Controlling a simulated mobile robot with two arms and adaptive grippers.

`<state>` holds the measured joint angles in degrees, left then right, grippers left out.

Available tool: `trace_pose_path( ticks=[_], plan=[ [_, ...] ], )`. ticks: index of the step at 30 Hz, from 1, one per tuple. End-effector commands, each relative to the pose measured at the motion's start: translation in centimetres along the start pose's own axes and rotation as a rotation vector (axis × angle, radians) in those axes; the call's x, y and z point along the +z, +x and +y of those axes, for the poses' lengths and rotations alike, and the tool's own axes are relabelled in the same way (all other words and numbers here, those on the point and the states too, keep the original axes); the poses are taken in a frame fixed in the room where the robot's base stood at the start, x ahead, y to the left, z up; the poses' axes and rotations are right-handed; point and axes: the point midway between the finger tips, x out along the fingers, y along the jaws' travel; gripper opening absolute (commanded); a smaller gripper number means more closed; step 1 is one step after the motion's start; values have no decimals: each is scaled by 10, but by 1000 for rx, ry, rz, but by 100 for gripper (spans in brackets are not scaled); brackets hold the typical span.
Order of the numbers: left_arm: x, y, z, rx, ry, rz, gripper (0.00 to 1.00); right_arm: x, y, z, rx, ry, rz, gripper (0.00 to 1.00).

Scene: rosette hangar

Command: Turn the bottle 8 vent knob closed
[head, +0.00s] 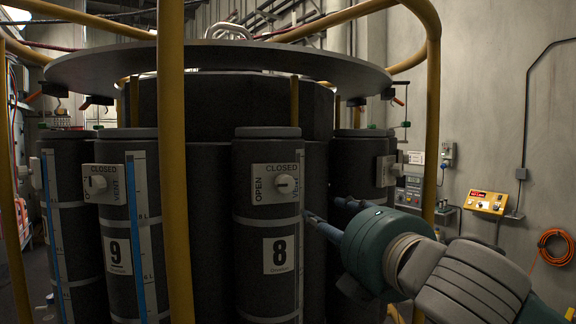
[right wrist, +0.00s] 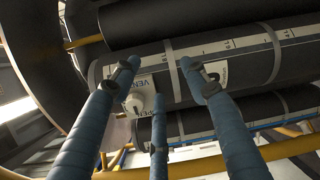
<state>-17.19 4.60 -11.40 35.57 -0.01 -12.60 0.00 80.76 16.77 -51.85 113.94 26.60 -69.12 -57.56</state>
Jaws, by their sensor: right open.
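Bottle 8 (head: 266,225) is a dark upright cylinder in the middle of the head view, with a white number plate. Its white round vent knob (head: 286,184) sits on a white plate (head: 262,197) marked OPEN at left and CLOSED at top. I cannot tell which way the knob points. My right gripper (head: 325,210) is open, just right of and slightly below the knob. In the right wrist view, the knob (right wrist: 137,103) shows between the spread blue fingers (right wrist: 157,95), and nothing is gripped. My left gripper is not in view.
Bottle 9 (head: 117,225) stands to the left, with its own vent plate. A yellow post (head: 173,160) rises between the two bottles, and another (head: 431,130) stands right, near my right arm. A round grey plate (head: 220,64) overhangs the bottles. Wall instruments (head: 487,203) are at far right.

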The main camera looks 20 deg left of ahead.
Motion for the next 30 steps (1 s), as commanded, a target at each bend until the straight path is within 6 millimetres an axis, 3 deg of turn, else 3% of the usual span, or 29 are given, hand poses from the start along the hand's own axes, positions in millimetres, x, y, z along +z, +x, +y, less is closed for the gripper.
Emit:
trace_pose_path(
  ticks=[1,3,6,10,14,24,30],
  plan=[
    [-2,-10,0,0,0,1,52,-11,-20,32,27,-110,6,45],
    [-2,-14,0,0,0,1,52,-24,-40,51,45,-224,11,45],
    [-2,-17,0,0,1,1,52,-36,-57,64,57,-327,12,45],
    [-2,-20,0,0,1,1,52,-41,-60,68,60,-370,12,45],
    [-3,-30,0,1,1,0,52,-41,-44,71,59,-367,14,45],
    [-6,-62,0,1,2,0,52,-42,19,76,60,-364,13,45],
    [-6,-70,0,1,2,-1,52,-43,40,76,63,-365,12,45]
  ],
)
